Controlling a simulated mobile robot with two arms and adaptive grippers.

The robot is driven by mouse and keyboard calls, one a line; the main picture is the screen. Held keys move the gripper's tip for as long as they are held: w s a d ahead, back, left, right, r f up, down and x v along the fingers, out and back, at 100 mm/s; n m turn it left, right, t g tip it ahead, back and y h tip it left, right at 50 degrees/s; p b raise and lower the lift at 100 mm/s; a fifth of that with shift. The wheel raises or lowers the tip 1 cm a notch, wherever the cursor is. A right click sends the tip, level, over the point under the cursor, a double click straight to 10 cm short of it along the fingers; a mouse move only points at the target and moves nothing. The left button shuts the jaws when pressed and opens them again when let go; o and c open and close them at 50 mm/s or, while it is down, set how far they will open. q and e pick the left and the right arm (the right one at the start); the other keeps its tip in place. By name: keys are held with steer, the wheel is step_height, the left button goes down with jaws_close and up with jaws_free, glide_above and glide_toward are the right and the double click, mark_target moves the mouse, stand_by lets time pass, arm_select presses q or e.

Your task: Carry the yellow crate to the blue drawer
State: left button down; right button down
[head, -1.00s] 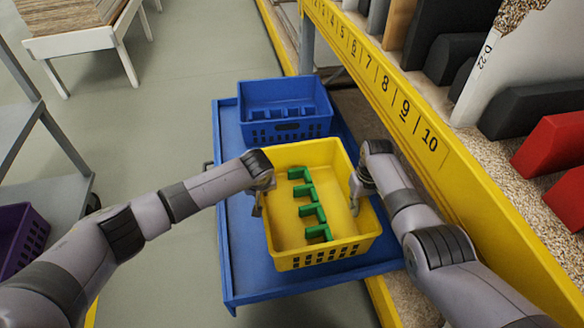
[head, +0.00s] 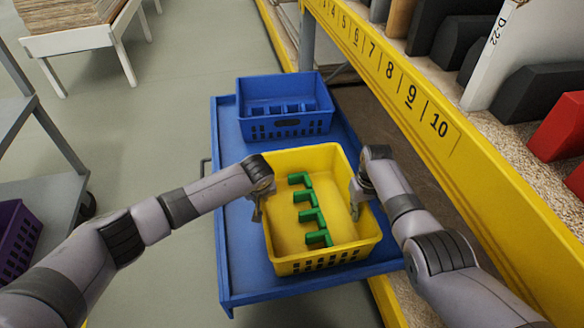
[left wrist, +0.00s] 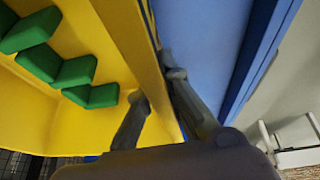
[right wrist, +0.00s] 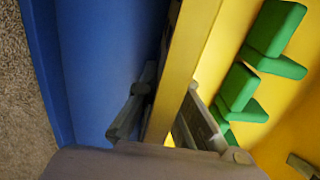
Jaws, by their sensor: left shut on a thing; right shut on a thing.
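The yellow crate (head: 285,256) is over the near part of the open blue drawer (head: 229,262). It has green stepped dividers (head: 310,212) inside and looks empty otherwise. My left gripper (head: 258,206) is shut on its left wall; the left wrist view shows one finger on each side of the wall (left wrist: 140,50). My right gripper (head: 356,200) is shut on its right wall, which passes between the fingers in the right wrist view (right wrist: 185,60). I cannot tell whether the crate's bottom touches the drawer.
A blue crate (head: 285,125) stands in the far part of the drawer. A yellow numbered shelf edge (head: 450,150) runs along the right. A purple crate (head: 18,240) sits on a grey rack at the left. Floor is clear left of the drawer.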

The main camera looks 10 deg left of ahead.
arm_select(q)
steer(key=c, duration=2.2)
jaws_free()
arm_select(e)
steer(key=c, duration=2.2)
jaws_free()
arm_select(q)
steer(key=o, duration=0.4)
arm_select(e)
steer(key=o, duration=0.4)
arm_select(q)
steer(key=shift+r, duration=0.1)
arm_select(e)
steer(key=shift+r, duration=0.1)
step_height(320, 180, up, 7)
steer(key=shift+w+d+r, duration=0.1)
steer(key=shift+d+r, duration=0.05)
steer(key=shift+r, duration=0.05)
arm_select(q)
steer(key=v, duration=1.1)
steer(key=shift+s+r, duration=0.2)
steer(key=shift+r, duration=0.1)
arm_select(e)
steer(key=shift+r, duration=0.3)
steer(key=shift+w+r, duration=0.15)
arm_select(q)
steer(key=shift+f, duration=0.15)
arm_select(e)
steer(key=shift+f, duration=0.2)
